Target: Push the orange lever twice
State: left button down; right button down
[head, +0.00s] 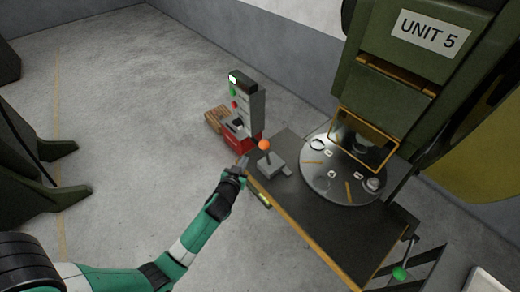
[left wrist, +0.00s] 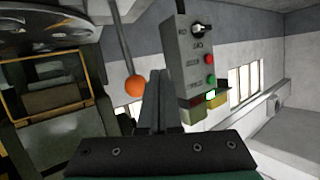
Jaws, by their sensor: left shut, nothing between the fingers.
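The orange lever (head: 264,146) is an orange ball on a thin stem, standing on a small grey base (head: 268,166) at the left corner of the dark table. In the left wrist view its ball (left wrist: 136,87) shows just left of the fingers. My left gripper (head: 243,163) is shut and empty. In the head view it is just left of the lever, near the table's edge; in the left wrist view its fingers (left wrist: 158,95) appear apart from the ball. Its exact distance from the ball is hard to tell. My right gripper is not in view.
A grey control box (head: 250,103) with coloured buttons stands behind the lever. A round metal plate (head: 340,185) with small parts lies right of it, beneath the green UNIT 5 machine (head: 405,75). A green-knobbed lever (head: 400,273) is at the front right.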

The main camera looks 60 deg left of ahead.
pick_arm(q)
jog(key=shift+w+a+r+b, duration=0.1)
jog(key=shift+w+r+b, duration=0.1)
jog(key=shift+w, duration=0.45)
jog(key=shift+w+a+r+b, duration=0.1)
jog(key=shift+w+b, duration=0.05)
jog(key=shift+w, duration=0.45)
jog(key=shift+w+a+r+b, duration=0.1)
jog(key=shift+w+r+b, duration=0.1)
jog(key=shift+w, duration=0.45)
jog(key=shift+f, duration=0.1)
dwell(0.4)
jog(key=shift+w, duration=0.45)
